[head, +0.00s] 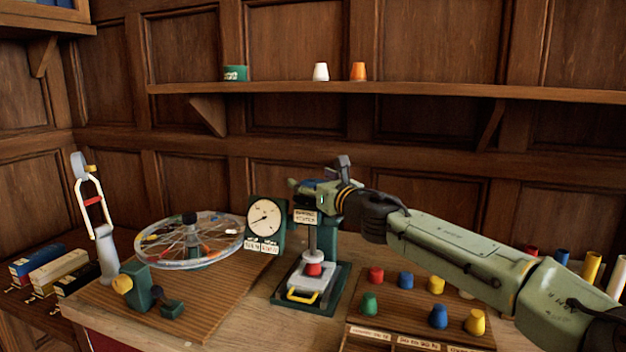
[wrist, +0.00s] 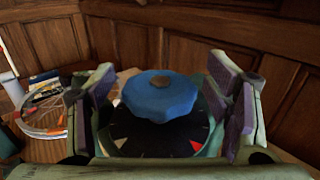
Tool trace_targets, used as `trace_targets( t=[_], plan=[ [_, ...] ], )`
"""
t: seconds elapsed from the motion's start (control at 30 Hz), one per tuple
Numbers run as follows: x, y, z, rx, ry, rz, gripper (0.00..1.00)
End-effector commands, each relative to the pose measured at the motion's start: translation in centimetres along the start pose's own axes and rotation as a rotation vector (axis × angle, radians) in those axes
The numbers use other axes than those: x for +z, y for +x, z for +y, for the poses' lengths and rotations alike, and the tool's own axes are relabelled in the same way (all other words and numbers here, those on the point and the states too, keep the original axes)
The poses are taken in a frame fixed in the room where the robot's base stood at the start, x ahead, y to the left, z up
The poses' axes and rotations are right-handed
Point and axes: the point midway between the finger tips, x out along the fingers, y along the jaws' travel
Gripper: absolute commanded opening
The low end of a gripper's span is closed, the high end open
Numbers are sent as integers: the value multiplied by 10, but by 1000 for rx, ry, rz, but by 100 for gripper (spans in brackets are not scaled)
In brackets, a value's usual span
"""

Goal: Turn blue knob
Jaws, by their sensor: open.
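The blue knob (wrist: 160,98) has a scalloped rim and a brown centre cap. It sits above a dark dial plate (wrist: 135,138) with pale tick marks and a red mark. My gripper (wrist: 168,92) is open, with one purple-padded finger on each side of the knob and a visible gap to both. In the head view my gripper (head: 322,182) is at the top of the green press-like stand (head: 329,228). It largely hides the knob there, with only a little blue showing.
A round gauge (head: 265,218) stands just left of the stand. Further left is a spoked wheel (head: 190,240) on a wooden board. Coloured pegs (head: 406,280) stand in front at right, beneath my arm. A panelled wall and shelf (head: 420,90) are behind.

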Motion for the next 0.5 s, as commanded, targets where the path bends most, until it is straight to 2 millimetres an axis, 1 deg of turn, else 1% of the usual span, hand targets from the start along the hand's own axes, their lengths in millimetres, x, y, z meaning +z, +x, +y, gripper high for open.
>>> trace_targets(
  t=[0.17,0.2,0.5],
  plan=[
    [0,0,0,0,0,0,72],
    [0,0,0,0,0,0,70],
    [0,0,0,0,0,0,50]
  ],
)
